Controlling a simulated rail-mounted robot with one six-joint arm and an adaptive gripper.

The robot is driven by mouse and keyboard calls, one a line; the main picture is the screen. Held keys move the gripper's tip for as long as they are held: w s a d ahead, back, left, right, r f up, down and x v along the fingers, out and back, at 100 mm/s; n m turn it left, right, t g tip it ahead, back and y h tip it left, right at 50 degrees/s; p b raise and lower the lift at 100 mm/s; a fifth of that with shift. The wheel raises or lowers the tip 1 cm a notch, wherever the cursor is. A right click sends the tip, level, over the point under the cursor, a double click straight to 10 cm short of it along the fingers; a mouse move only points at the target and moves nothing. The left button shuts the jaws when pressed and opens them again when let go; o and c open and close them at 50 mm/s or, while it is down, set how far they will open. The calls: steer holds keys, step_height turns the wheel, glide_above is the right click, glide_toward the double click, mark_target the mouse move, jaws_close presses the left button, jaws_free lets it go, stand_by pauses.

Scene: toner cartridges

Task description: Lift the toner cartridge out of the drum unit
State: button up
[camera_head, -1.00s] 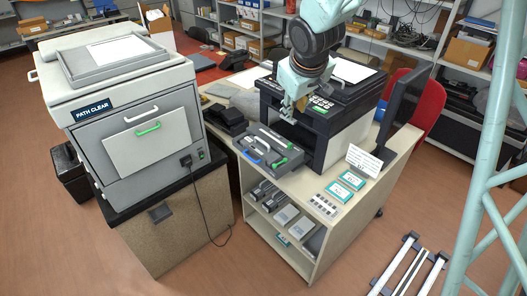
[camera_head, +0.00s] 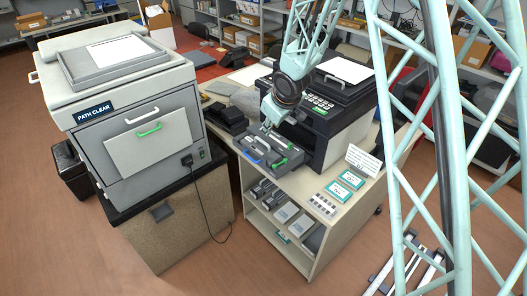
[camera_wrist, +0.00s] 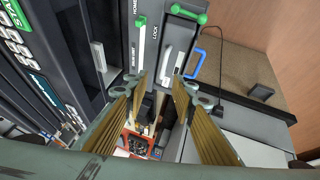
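The grey drum unit (camera_head: 293,161) sits pulled out in front of the black printer. It also fills the upper middle of the wrist view (camera_wrist: 215,48), with a green handle (camera_wrist: 186,13), a blue lever (camera_wrist: 199,62) and HOME and LOCK labels. The toner cartridge appears to be the dark block in it with a pale handle (camera_wrist: 166,62); I cannot make out its outline. My gripper (camera_head: 266,128) is over the drum unit's back part. In the wrist view its two fingers (camera_wrist: 160,90) stand apart with nothing between them. Whether they touch anything is unclear.
The black printer (camera_head: 335,135) stands right behind the drum unit. A large grey machine labelled PATH CLEAR (camera_head: 140,120) is at left. Teal cards (camera_head: 345,185) and a small white sign (camera_head: 364,160) lie or stand at right. A black device (camera_head: 228,117) is left of the unit.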

steer(key=shift+w+a+f, duration=0.2)
steer(key=shift+a+f, duration=0.05)
steer(key=shift+f, duration=0.2)
steer(key=shift+w+a+f, duration=0.15)
steer(key=shift+a+f, duration=0.05)
steer(key=shift+f, duration=0.25)
steer(key=b, duration=0.2)
glide_above(263, 142)
steer(key=s+d, duration=0.1)
steer(key=s, duration=0.1)
steer(key=shift+s+f, duration=0.15)
steer(key=shift+f, duration=3.5)
steer(key=shift+f, duration=0.1)
steer(key=shift+b+x, duration=0.35)
steer(key=shift+x, duration=2.15)
steer(key=shift+c, duration=0.5)
jaws_close()
